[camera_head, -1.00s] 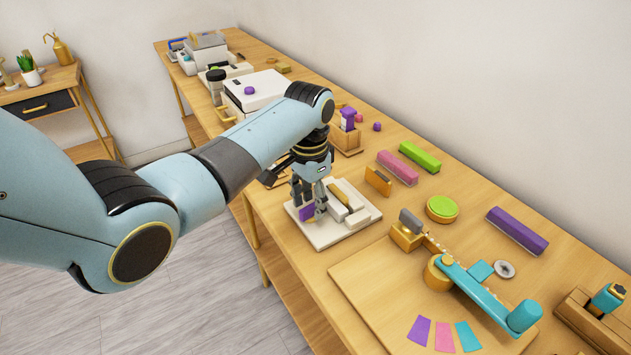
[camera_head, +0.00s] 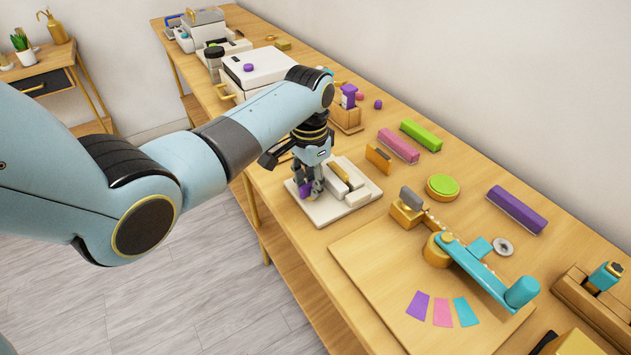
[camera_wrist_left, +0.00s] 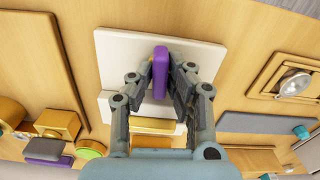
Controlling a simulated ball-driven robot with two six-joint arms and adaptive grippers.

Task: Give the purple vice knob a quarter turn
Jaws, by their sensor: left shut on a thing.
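The purple vice knob (camera_head: 304,191) is on the near side of the white vice (camera_head: 328,214), which rests on the wooden table. My left gripper (camera_head: 312,190) reaches down over the vice with its fingers on either side of the knob. In the left wrist view the purple knob (camera_wrist_left: 160,72) sits between the two fingertips (camera_wrist_left: 162,78), long side pointing away from the palm. The left gripper is shut on it. The white base (camera_wrist_left: 115,55) shows around it, with a gold part (camera_wrist_left: 152,126) nearer the palm. My right gripper does not show.
A wooden board (camera_head: 375,290) with a teal lever arm (camera_head: 480,270) lies to the right. A white box (camera_head: 262,72) stands farther left.

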